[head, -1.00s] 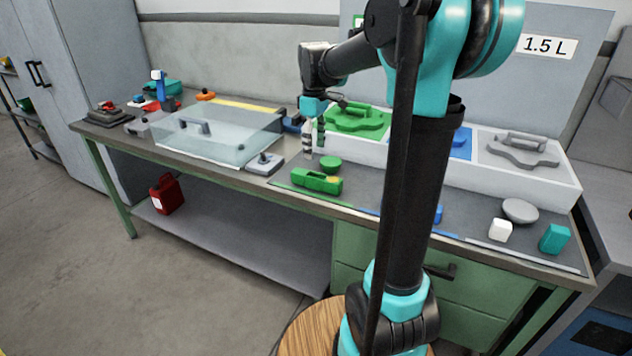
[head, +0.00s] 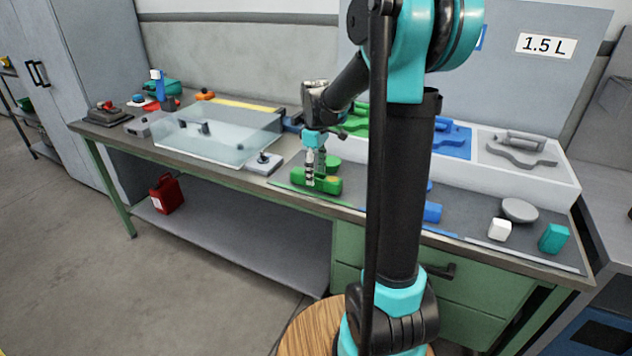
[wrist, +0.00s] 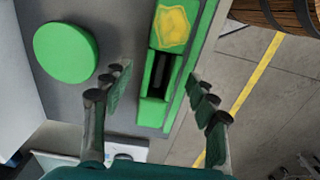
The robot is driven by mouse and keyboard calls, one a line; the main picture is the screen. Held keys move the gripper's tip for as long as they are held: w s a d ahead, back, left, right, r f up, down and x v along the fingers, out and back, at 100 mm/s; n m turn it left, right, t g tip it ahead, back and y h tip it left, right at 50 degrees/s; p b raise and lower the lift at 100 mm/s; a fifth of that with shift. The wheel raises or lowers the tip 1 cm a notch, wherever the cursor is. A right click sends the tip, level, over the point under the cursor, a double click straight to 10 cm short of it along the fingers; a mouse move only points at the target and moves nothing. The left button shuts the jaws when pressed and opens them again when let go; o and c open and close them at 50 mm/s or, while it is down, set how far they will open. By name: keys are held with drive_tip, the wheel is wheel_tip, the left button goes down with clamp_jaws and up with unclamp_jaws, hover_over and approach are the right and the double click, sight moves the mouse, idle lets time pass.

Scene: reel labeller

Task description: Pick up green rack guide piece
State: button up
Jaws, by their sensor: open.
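A green block (head: 328,185) with a yellow emblem and a slot lies near the bench's front edge. It also shows in the wrist view (wrist: 155,112), where its slotted end lies between my fingers. My gripper (head: 315,178) points down at the block; in the wrist view my gripper (wrist: 157,85) is open, with one finger on each side. I cannot tell whether the fingers touch it. A green disc (head: 333,161) lies just behind the block, and in the wrist view the disc (wrist: 65,52) is left of my fingers. Another green piece (head: 360,122) in the rack is partly hidden by my arm.
The white rack (head: 560,181) stands along the back, with blue (head: 455,143) and grey (head: 518,147) pieces in it. A clear cover (head: 215,135) and a grey block with a knob (head: 263,163) are to the left. A white block (head: 500,229) and teal block (head: 553,238) are at right.

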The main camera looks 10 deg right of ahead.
drive_tip(key=shift+c, duration=0.2)
clamp_jaws()
drive_tip(key=shift+r, duration=0.1)
